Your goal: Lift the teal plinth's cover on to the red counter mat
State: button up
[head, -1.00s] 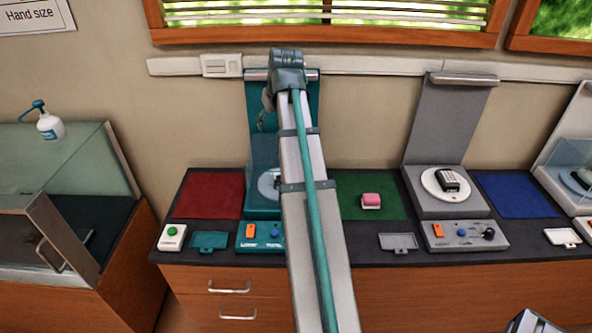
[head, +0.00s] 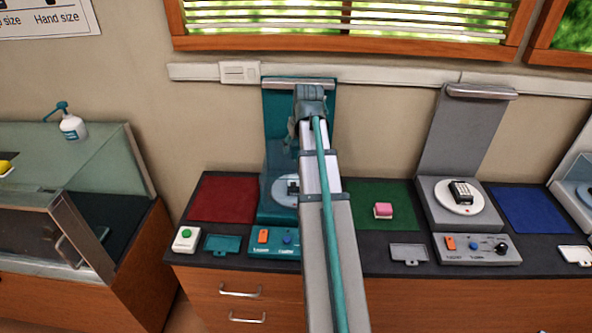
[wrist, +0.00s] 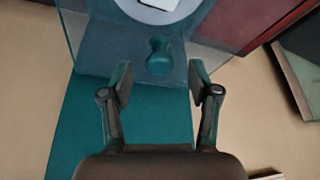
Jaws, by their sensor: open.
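The teal plinth (head: 268,216) stands left of centre in the head view, with a tall teal back panel (head: 271,108). Its clear cover (head: 279,158) stands over a pale round disc (head: 285,190) with a dark item on it, partly hidden by my arm. In the wrist view the cover's teal knob (wrist: 158,57) lies just beyond my gripper (wrist: 160,76). The fingers are open and apart, one to each side of the knob's line, holding nothing. The red counter mat (head: 223,199) lies bare left of the plinth; it also shows in the wrist view (wrist: 270,25).
A grey plinth (head: 448,195) and a blue mat (head: 532,209) are farther right. A glass case (head: 100,165) stands left.

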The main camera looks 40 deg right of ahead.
jog(key=shift+x, duration=1.45)
jog(key=shift+c, duration=0.3)
grip_shut()
